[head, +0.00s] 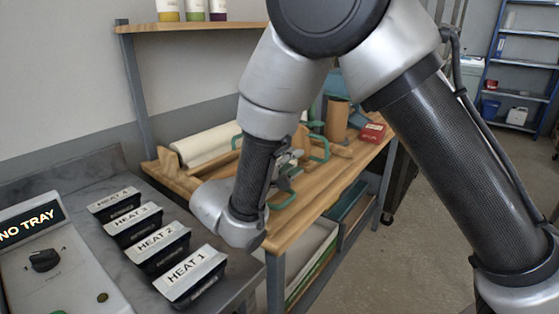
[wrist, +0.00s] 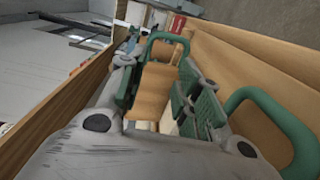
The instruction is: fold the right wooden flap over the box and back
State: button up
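The wooden folding fixture with green loop handles lies on the wooden workbench (head: 350,168), largely hidden behind my arm in the head view. One green handle (head: 320,150) shows just beyond my gripper (head: 290,165), and another (head: 284,201) below it. In the wrist view my gripper (wrist: 158,78) has its two fingers apart, with a wooden piece (wrist: 153,92) visible between and beyond them. A green handle (wrist: 168,40) stands ahead of the fingertips and another (wrist: 268,105) at the right. I cannot tell which wooden part is the right flap. The box is not clearly visible.
A white roll (head: 205,146) lies at the bench's left, with a brown cylinder (head: 337,117) and red box (head: 372,132) at the back right. Several black heat trays (head: 187,284) and a "NO TRAY" panel (head: 30,225) are at lower left. Floor at right is open.

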jog(key=w+d+m+g+h, duration=0.25)
jog(key=d+m+g, duration=0.2)
jog(key=d, duration=0.85)
jog(key=w+d+m+g+h, duration=0.2)
jog(key=d+m+g+h, duration=0.3)
jog(key=d, duration=0.9)
jog(key=s+d+f+m+g+y, duration=0.2)
jog(key=s+d+m+g+y, duration=0.2)
jog(key=s+d+g, duration=0.4)
jog(key=s+d+f+m+g+y, duration=0.3)
jog(key=s+d+m+g+y, duration=0.15)
jog(key=s+g, duration=0.35)
jog(key=s+a+f+m+g+y, duration=0.2)
jog(key=s+a+m+y, duration=0.35)
jog(key=s+y, duration=0.45)
jog(key=w+a+m+t+y, duration=0.1)
jog(key=a+m+t+y, duration=0.25)
jog(key=a+y, duration=0.55)
jog(key=m+t+y, duration=0.5)
jog(key=m+t, duration=0.5)
jog(key=t, duration=1.1)
send_near(310, 135)
jog(key=w, duration=0.1)
jog(key=shift+n, duration=0.3)
jog(key=x, duration=0.7)
jog(key=shift+w+a+f, duration=0.1)
jog(key=shift+a+f, duration=0.15)
